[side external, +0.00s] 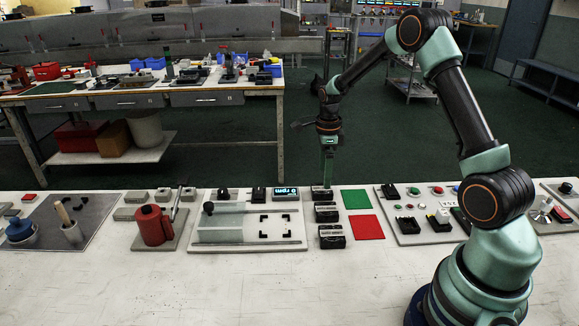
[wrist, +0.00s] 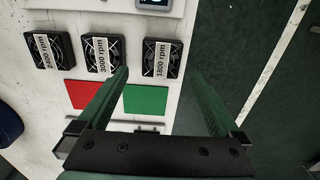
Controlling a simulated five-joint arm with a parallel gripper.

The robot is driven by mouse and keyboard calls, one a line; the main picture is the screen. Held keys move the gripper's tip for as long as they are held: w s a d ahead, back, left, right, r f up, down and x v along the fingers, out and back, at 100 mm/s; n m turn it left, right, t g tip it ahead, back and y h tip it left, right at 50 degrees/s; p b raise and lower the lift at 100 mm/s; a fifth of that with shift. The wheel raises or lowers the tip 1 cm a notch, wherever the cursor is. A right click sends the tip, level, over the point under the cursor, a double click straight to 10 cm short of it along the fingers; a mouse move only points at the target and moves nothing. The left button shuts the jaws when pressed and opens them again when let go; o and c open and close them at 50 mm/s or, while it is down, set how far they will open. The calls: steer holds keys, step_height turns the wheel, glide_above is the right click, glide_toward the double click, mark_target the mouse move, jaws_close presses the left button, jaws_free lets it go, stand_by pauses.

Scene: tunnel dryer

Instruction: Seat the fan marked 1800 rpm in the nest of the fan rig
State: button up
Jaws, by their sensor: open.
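The fan marked 1800 rpm (wrist: 161,58) is a small black square fan with a white label. It is the rightmost of three in the wrist view and the farthest in the side view (side external: 321,193). My gripper (side external: 327,180) is above it, jaws apart and empty; in the wrist view the fingertips (wrist: 155,75) lie either side of its near edge. Whether they touch it cannot be told. The fan rig (side external: 210,238) is a pale plate with a display (side external: 286,193) reading 0 rpm. Its nest (side external: 276,226), outlined by black corner brackets, is empty.
Fans marked 3000 rpm (wrist: 103,54) and 2400 rpm (wrist: 54,50) stand in the same row. A green square (side external: 355,199) and a red square (side external: 366,227) lie beside them. A red cylinder (side external: 152,226) stands left of the rig. The front of the bench is clear.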

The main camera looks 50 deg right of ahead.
mark_target(322, 188)
steer(key=shift+w+a+f, duration=0.1)
steer(key=shift+f, duration=1.25)
steer(key=shift+w+f, duration=0.1)
steer(key=shift+f, duration=1.2)
steer(key=c, duration=1.3)
steer(key=shift+r, duration=0.1)
